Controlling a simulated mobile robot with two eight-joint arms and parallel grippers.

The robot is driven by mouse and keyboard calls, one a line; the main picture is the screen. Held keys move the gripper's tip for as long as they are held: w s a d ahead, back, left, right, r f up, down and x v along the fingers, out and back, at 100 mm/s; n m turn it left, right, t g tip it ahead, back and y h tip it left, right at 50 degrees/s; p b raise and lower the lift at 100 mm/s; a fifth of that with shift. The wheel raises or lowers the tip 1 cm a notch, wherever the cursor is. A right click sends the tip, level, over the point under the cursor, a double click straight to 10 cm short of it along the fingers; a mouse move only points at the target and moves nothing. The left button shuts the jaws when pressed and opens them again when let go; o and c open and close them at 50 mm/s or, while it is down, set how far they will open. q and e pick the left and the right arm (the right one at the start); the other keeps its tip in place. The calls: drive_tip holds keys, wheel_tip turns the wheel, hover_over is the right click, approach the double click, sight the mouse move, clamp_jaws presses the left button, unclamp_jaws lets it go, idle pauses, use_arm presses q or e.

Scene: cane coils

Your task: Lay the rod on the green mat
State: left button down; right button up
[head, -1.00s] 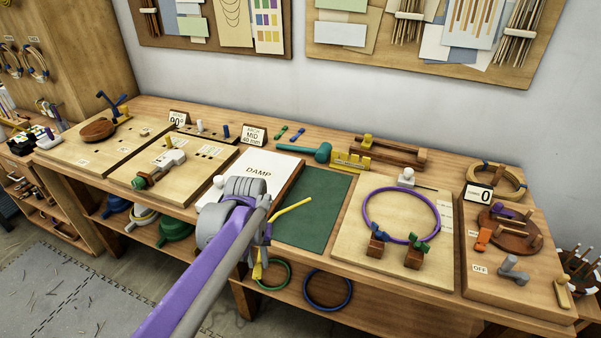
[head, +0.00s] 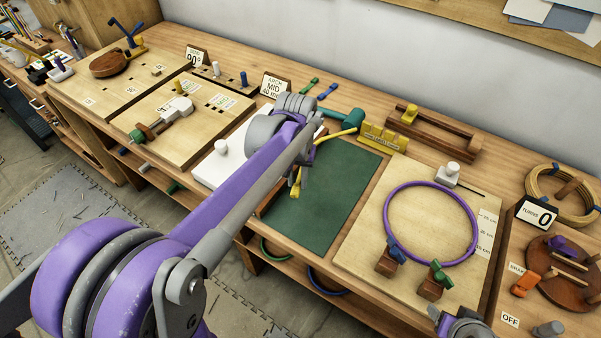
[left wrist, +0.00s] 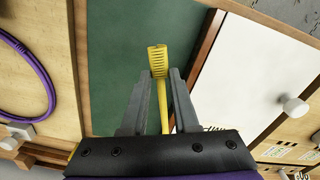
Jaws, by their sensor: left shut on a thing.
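In the left wrist view a yellow length (left wrist: 163,105) lies between the grey fingers of my left gripper (left wrist: 160,78), with a ribbed yellow piece at the tips. The gripper is shut on the rod over the mat's left side. The mat also shows behind the fingers in the left wrist view (left wrist: 115,60). My arm hides part of the rod.
A white DAMP board (head: 215,165) lies left of the mat. To the right is a board (head: 370,245) with a purple ring (head: 388,215) and clamps. The mat is clear.

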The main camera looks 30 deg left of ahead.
sight(298, 205)
use_arm(q)
drive_tip(key=shift+s, duration=0.15)
use_arm(e)
drive_tip(key=shift+s, duration=0.15)
use_arm(q)
drive_tip(key=shift+f, duration=0.35)
use_arm(e)
drive_tip(key=shift+f, duration=0.3)
use_arm(q)
drive_tip(key=shift+f+b, duration=0.7)
drive_tip(key=shift+f, duration=0.2)
drive_tip(key=shift+f+b, duration=1.95)
drive_tip(key=shift+f, duration=1.15)
use_arm(e)
drive_tip(key=shift+s+f, duration=0.3)
drive_tip(key=shift+f, duration=0.75)
drive_tip(key=shift+s+f, duration=0.3)
drive_tip(key=shift+f, duration=0.7)
drive_tip(key=shift+s+f, duration=0.3)
drive_tip(key=shift+f, duration=0.75)
use_arm(q)
drive_tip(key=c, duration=0.6)
unclamp_jaws()
wheel_tip(298, 205, up, 11)
drive_tip(key=shift+f+p, duration=0.1)
drive_tip(key=shift+p, duration=0.4)
use_arm(e)
drive_tip(key=shift+w+r, duration=0.15)
drive_tip(key=shift+r, duration=0.4)
